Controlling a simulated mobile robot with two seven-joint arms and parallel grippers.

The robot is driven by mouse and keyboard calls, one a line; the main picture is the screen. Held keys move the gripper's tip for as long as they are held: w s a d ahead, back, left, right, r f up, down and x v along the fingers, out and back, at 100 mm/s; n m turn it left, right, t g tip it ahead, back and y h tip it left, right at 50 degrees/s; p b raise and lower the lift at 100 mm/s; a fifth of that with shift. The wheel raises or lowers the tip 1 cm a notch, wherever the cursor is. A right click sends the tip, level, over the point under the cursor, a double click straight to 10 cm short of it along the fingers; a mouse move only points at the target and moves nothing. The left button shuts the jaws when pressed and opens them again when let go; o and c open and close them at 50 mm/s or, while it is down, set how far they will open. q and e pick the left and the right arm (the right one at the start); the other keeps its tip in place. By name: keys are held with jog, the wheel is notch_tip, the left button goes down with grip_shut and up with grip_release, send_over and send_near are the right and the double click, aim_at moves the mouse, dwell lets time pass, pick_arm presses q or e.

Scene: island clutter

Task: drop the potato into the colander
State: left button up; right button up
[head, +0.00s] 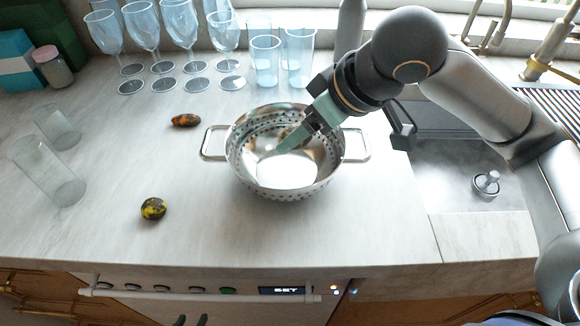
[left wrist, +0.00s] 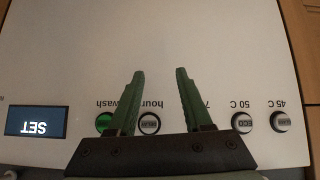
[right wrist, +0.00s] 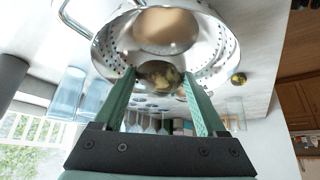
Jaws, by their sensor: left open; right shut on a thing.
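The steel colander (head: 333,172) stands upright on the counter, with a handle on each side. My right gripper (head: 290,143) reaches down into its mouth from the upper right. In the right wrist view, that gripper is shut on a brownish-yellow lump, the potato (right wrist: 159,74), between its fingertips; the colander's wall (right wrist: 216,42) is behind it. In the head view the potato is mostly hidden by the fingers. My left gripper (head: 190,320) is low at the front, its tips just in view. In the left wrist view it is open and empty (left wrist: 160,85), facing the appliance panel.
An orange-brown item (head: 186,120) and a yellow-black item (head: 153,208) lie left of the colander. Wine glasses (head: 145,25) and tumblers (head: 266,60) stand behind; two clear glasses (head: 45,170) are at left. A sink (head: 460,165) is at right. The counter front is clear.

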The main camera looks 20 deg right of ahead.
jog(key=shift+f, duration=0.35)
jog(key=shift+r, duration=0.1)
jog(key=o, duration=1)
jog(key=shift+c, duration=0.2)
jog(key=o, duration=0.4)
jog(key=shift+c, duration=0.2)
pick_arm(q)
jog(key=shift+w+d+r, duration=0.4)
jog(key=shift+w+d, duration=0.05)
jog(key=shift+w, duration=0.3)
jog(key=shift+s+f, duration=0.1)
